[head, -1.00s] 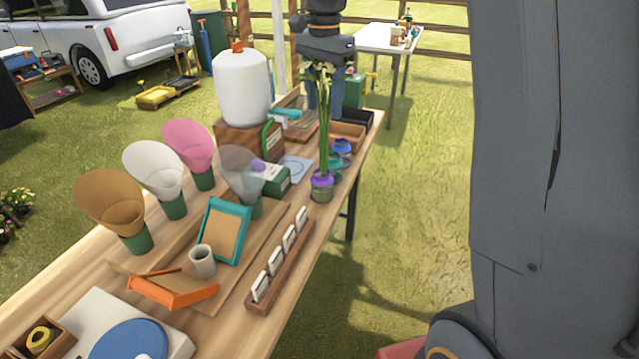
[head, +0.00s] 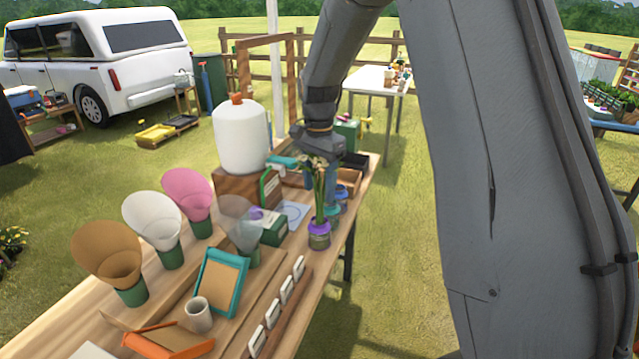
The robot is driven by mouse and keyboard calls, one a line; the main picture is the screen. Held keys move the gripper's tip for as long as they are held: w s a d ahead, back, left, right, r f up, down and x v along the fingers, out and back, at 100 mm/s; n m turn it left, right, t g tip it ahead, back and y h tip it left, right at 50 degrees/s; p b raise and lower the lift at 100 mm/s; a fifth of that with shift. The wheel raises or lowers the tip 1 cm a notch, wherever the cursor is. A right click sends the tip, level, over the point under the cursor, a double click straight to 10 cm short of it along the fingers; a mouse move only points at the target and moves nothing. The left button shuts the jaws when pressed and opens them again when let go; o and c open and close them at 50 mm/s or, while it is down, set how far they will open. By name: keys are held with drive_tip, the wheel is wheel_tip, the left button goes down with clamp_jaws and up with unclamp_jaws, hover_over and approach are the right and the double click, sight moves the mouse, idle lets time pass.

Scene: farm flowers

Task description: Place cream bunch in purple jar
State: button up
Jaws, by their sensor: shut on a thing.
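The cream bunch (head: 319,188) has pale flower heads and long green stems and stands about upright. My gripper (head: 325,172) is shut on it near the flower heads, partly hidden behind them. The purple jar (head: 319,238), with a purple rim and a glassy body, stands near the right edge of the wooden table. The stems' lower ends meet the jar's mouth and look to be inside it. How deep they reach is hard to see.
A teal jar and a blue jar (head: 340,192) stand just behind the purple jar. Wrapping cones (head: 190,195), a white tank (head: 240,140), a teal frame (head: 222,280) and a card rack (head: 278,312) fill the table (head: 60,318). Grass lies to the right.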

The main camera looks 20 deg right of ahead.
sight(314, 158)
drive_tip(key=shift+f, duration=0.1)
drive_tip(key=o, duration=1.4)
drive_tip(key=shift+o, duration=0.2)
wheel_tip(314, 158, up, 12)
drive_tip(key=b, duration=0.3)
drive_tip(key=shift+r, duration=0.2)
